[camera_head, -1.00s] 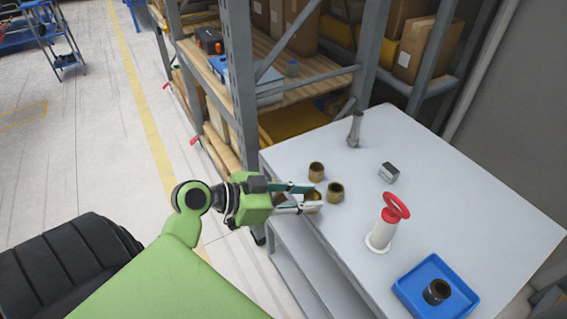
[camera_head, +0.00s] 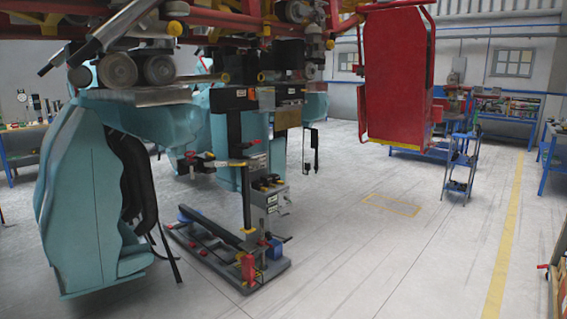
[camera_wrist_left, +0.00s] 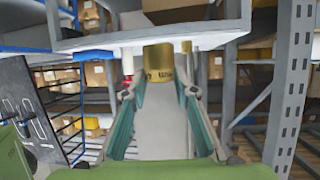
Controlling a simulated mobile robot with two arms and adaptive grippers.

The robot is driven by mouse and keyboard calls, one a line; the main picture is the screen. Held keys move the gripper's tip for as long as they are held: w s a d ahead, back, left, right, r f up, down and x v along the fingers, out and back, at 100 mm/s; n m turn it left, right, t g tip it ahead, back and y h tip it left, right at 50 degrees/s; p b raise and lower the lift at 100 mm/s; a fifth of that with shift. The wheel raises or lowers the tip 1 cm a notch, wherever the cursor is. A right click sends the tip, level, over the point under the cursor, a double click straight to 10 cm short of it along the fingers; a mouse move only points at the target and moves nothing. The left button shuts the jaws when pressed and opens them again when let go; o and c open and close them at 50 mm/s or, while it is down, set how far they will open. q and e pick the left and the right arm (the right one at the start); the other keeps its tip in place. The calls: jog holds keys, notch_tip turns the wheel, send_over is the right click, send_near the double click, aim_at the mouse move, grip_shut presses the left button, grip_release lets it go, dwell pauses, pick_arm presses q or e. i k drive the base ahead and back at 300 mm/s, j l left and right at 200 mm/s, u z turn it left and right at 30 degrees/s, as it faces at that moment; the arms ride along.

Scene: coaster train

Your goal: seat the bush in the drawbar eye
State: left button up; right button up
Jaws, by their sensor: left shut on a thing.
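In the left wrist view my left gripper (camera_wrist_left: 158,93) is closed around a brass-coloured bush (camera_wrist_left: 159,62). The bush has dark markings on its side and sits at the fingertips, between the two fingers. Neither gripper shows in the head view, and my right gripper is in no view. In the head view a grey stand (camera_head: 248,215) stands on the floor under the coaster train (camera_head: 225,70). I cannot tell which part there is the drawbar eye.
Teal seats (camera_head: 85,205) hang at the left and a red panel (camera_head: 396,78) hangs right of centre. The floor (camera_head: 370,250) at the front right is clear. In the left wrist view a shelf upright (camera_wrist_left: 292,95) stands close at the right.

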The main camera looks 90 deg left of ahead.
aim_at(254, 164)
jog(key=k+j+u, duration=0.15)
jog(key=j+u, duration=0.3)
jog(key=j, duration=0.7)
jog(key=j+u, duration=0.45)
jog(key=j, duration=0.7)
